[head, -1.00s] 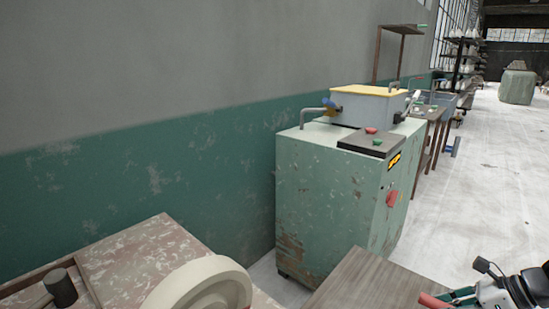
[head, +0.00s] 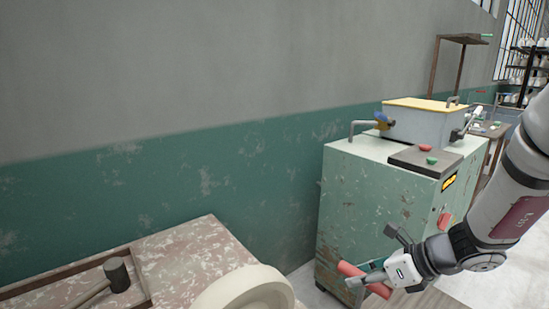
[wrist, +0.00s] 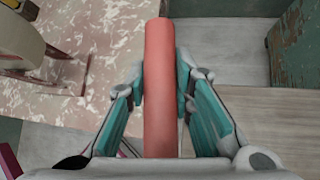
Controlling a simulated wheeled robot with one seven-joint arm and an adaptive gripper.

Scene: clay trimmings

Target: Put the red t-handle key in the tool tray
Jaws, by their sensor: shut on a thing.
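My gripper (head: 366,279) is at the lower right of the head view, shut on the red t-handle key (head: 350,269). In the wrist view the key (wrist: 159,60) is a thick red bar between the two teal-padded fingers (wrist: 161,85), pointing away from the palm. Its crosspiece cannot be made out. A shallow brown wooden tray, which looks like the tool tray (head: 65,268), is at the lower left of the head view, partly cut off by the frame. A dark-headed mallet (head: 117,274) lies in it. My gripper is well to the right of the tray.
A mottled worktop (head: 190,245) borders the tray. A cream round wheel or basin (head: 240,288) stands between the tray and my gripper. A chipped green cabinet (head: 365,195) with a grey box (head: 425,118) on top stands behind my gripper. A plank surface (wrist: 275,115) lies below.

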